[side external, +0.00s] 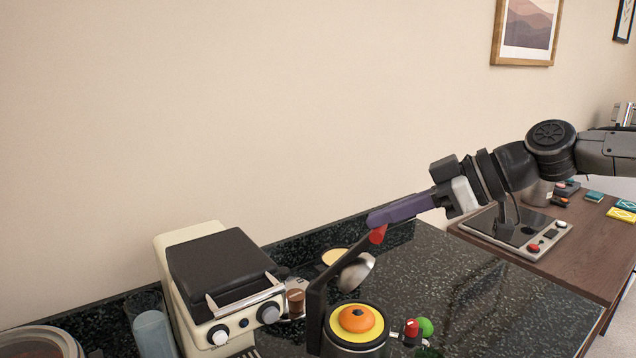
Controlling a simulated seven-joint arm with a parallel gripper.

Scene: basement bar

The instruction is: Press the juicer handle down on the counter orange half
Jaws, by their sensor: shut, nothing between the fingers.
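The juicer has a dark upright frame (317,318) on the counter, with a metal press cup (356,272) tilted up. A dark arm slants up from the frame to a red handle end (377,234). The orange half (357,318), a small orange dome on a yellow ring, sits on the juicer's base below the cup. My gripper (372,219), with purple fingers, is shut and empty. It comes in from the right, its fingertips just above the red handle end; I cannot tell whether they touch.
A cream and black appliance (220,285) stands left of the juicer. A red item (411,328) and a green ball (425,326) lie to its right. The dark speckled counter (490,305) is clear farther right. A wooden table (575,245) with small items stands behind.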

